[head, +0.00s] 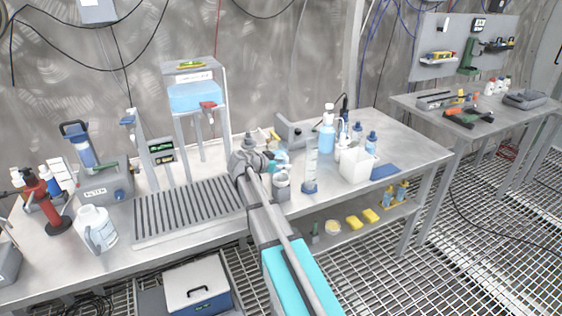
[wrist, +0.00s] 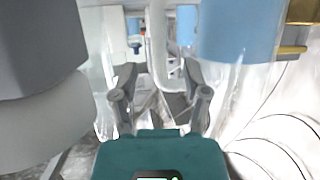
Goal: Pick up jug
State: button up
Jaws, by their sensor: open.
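A clear jug with blue liquid (head: 281,157) stands on the steel bench, partly hidden behind my arm in the head view. In the wrist view, its clear wall and blue contents (wrist: 240,30) fill the upper right. A pale, curved upright bar that looks like its handle (wrist: 158,45) shows beyond and between my fingers. My gripper (wrist: 162,92) is open, one finger on each side of that bar's line. I cannot tell whether the fingers touch the jug. In the head view my gripper is mostly hidden by my wrist.
A large grey-and-white object (wrist: 35,90) is close on the left in the wrist view. A measuring cylinder (head: 310,165), a blue-filled bottle (head: 327,135) and a white container (head: 357,165) stand right of the jug. A slatted drain rack (head: 185,212) lies left. A white jug (head: 97,228) stands farther left.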

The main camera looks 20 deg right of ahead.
jog(key=shift+b+x, duration=0.3)
jog(key=shift+x, duration=0.9)
grip_shut()
